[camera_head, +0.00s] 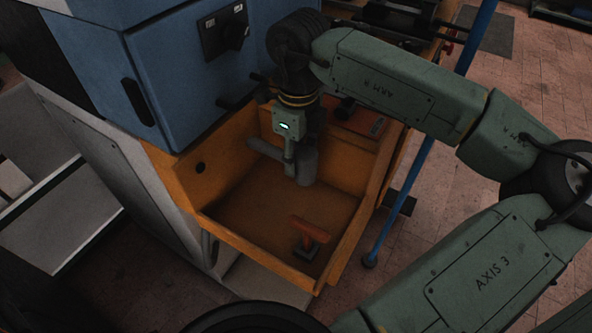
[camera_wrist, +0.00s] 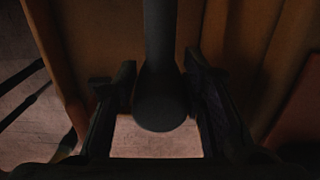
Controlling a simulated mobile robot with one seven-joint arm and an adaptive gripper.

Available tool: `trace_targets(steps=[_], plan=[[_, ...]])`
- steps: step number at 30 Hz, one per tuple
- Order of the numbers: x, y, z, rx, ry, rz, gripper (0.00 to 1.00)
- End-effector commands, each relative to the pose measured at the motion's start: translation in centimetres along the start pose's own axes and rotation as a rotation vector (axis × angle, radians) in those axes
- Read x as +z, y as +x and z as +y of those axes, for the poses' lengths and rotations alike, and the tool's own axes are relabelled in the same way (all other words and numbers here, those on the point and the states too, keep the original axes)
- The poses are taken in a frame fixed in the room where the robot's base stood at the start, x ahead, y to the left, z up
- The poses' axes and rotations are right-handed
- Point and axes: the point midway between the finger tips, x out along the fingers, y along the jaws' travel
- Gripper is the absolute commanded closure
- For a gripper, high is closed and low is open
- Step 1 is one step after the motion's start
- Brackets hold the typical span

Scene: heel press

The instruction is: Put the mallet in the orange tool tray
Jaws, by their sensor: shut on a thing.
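My gripper (camera_head: 291,160) is over the back part of the orange tool tray (camera_head: 332,258), shut on the grey mallet (camera_head: 304,168). In the head view the mallet's thick grey part is at the right of the gripper and a thinner bar extends to the left. In the wrist view a dark rounded part of the mallet (camera_wrist: 162,100) lies between the two fingers of the gripper (camera_wrist: 163,92). The picture is too dark to tell whether the mallet touches the tray.
A tool with an orange handle and dark base (camera_head: 309,236) stands in the front of the tray. A blue machine cabinet (camera_head: 185,75) with a black switch rises behind left. A blue pole (camera_head: 405,190) stands right of the tray. The tray floor left of the tool is clear.

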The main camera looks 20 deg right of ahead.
Motion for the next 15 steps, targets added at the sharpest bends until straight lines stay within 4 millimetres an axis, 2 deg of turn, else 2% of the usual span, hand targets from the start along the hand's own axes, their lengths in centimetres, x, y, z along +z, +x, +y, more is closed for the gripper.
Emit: trace_targets(steps=[4, 11, 15], plan=[[0.1, 1.8, 0.0, 0.003, 0.001, 0.000, 1.00], [0.0, 3.6, 0.0, 0.002, 0.001, 0.000, 1.00], [0.0, 5.7, 0.0, 0.003, 0.001, 0.000, 1.00]])
